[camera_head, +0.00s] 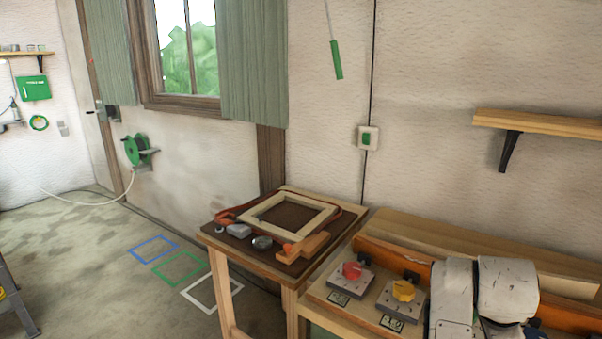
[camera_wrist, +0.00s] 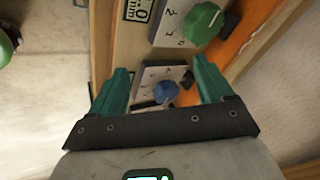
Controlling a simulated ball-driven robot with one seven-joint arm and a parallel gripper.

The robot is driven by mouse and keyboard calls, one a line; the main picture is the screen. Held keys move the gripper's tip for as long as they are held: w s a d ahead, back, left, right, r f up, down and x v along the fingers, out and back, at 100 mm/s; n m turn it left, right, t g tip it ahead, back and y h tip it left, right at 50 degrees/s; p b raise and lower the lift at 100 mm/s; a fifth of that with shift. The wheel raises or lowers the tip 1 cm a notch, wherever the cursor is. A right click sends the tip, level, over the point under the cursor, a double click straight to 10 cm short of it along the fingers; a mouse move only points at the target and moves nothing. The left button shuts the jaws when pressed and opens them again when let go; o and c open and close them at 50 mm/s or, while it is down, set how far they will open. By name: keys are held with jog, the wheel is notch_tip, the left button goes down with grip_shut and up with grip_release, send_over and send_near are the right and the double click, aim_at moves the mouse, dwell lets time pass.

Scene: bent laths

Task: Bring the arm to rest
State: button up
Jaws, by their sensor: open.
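My arm (camera_head: 481,293) shows at the bottom right of the head view, folded over the wooden bench; its gripper is hidden there. In the wrist view my gripper (camera_wrist: 160,95) has its two green fingers spread wide with nothing held between them. Beyond and between the fingers is a grey plate with a blue knob (camera_wrist: 165,91). A plate with a green knob (camera_wrist: 203,24) is just above it in that view. I cannot tell whether the fingers touch anything.
On the bench (camera_head: 327,308) are a red knob (camera_head: 352,270) and a yellow knob (camera_head: 404,291). A small table (camera_head: 212,240) to the left holds a wooden frame (camera_head: 247,225) and tools. A wall shelf (camera_head: 540,123) juts out at right. Open floor (camera_head: 92,262) lies left.

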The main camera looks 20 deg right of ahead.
jog(key=s+a+f+n+t+y, duration=0.1)
jog(key=s+a+f+n+y, duration=0.1)
jog(key=s+a+f+n, duration=0.4)
jog(key=s+a+f+n+y, duration=0.2)
jog(key=s+a+f+n, duration=0.15)
jog(key=a+n, duration=0.5)
jog(key=s+a+f+n+t+y, duration=0.1)
jog(key=s+a+f+n, duration=0.3)
jog(key=a+f+n, duration=0.4)
jog(key=s+d+f+g, duration=0.2)
jog(key=s+g, duration=0.1)
jog(key=s, duration=0.5)
jog(key=shift+s+d+f+g, duration=0.15)
jog(key=shift+s+f+g, duration=0.15)
jog(key=shift+s+f, duration=0.05)
jog(key=shift+w, duration=0.1)
